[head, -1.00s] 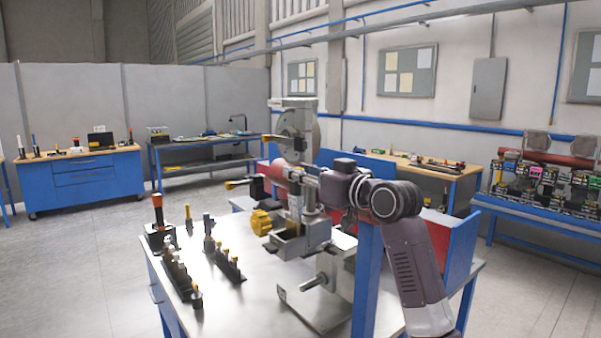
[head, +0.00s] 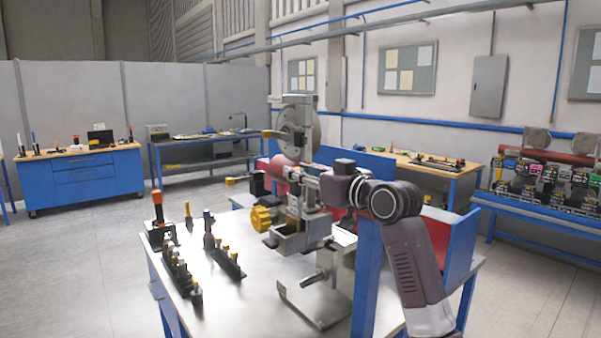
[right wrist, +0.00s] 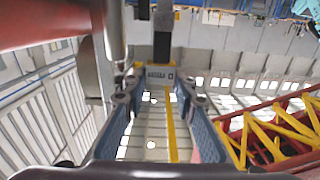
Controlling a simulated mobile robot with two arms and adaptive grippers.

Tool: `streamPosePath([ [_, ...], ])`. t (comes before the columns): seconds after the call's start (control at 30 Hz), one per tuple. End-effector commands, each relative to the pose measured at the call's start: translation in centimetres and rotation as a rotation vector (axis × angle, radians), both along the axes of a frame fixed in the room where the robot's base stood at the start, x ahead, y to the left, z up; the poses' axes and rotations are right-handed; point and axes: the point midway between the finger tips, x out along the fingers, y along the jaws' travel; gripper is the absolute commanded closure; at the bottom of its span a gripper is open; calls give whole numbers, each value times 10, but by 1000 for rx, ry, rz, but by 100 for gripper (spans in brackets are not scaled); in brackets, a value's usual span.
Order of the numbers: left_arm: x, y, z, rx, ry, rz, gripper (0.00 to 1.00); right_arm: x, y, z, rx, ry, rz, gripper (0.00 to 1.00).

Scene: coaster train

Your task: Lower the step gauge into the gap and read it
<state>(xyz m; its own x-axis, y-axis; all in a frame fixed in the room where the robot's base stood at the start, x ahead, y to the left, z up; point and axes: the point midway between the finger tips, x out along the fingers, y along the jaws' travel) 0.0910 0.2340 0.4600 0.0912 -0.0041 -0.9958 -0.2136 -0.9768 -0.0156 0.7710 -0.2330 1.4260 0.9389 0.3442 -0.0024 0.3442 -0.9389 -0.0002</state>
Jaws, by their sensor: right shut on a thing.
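My right gripper (head: 308,181) reaches in from the right, beside the upright of the grey test stand on the metal table. In the right wrist view my right gripper (right wrist: 155,90) has its fingers closed around a narrow piece with a small dark printed label (right wrist: 158,72) and yellow edges, which looks like the step gauge. A dark bar (right wrist: 163,35) extends beyond it. The stand (head: 297,240) carries a round disc (head: 297,130), a red cylinder (head: 285,163) and a yellow knob (head: 262,219). The gap and the gauge's reading cannot be made out. My left gripper is out of view.
Black racks (head: 180,270) with yellow-topped pieces stand left of the stand. A red-handled tool (head: 158,210) stands upright behind them. A blue post (head: 368,270) and blue panel (head: 462,255) are near my right arm.

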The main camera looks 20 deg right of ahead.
Motion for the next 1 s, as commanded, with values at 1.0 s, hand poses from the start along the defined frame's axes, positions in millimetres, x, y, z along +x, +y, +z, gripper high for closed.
streamPosePath([
  [1.0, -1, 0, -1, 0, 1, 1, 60, 0, 1, -5, 0, -1, 0, 100],
])
